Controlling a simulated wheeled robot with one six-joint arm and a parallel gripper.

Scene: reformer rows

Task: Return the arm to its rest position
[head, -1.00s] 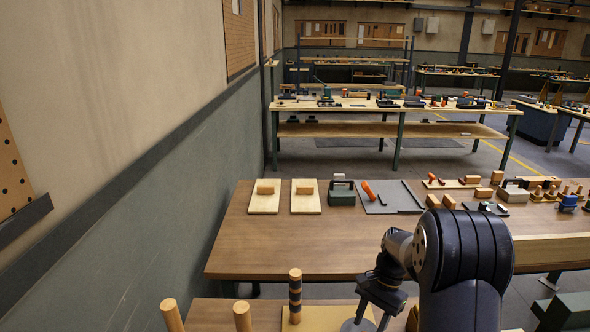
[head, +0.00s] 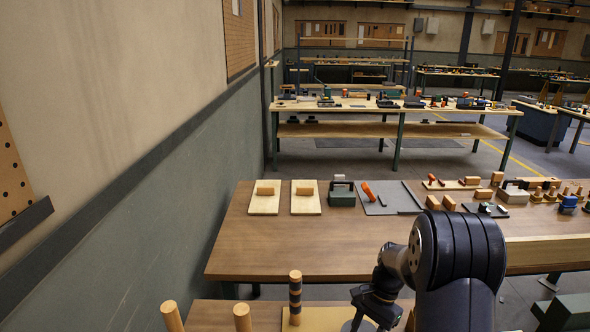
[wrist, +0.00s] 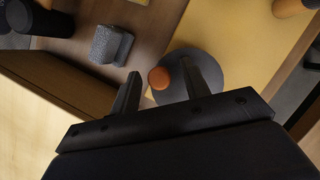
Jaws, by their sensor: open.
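My gripper (wrist: 160,70) is open, with its two dark fingers spread apart in the wrist view. An orange round-topped piece (wrist: 159,78) shows between the fingers, over a grey disc (wrist: 205,65). I cannot tell how far below the fingertips it is. Nothing is seen gripped. In the head view my dark arm is bent over the near bench at the bottom right. The wrist hangs low beside the grey disc (head: 348,326), and the fingers are hidden or out of frame.
A striped post (head: 295,298) stands on a yellow board on the near bench, with two wooden posts left of it. A brown table (head: 290,250) beyond holds boards, blocks and tools. A grey rough block (wrist: 110,45) lies near my gripper. The wall is at left.

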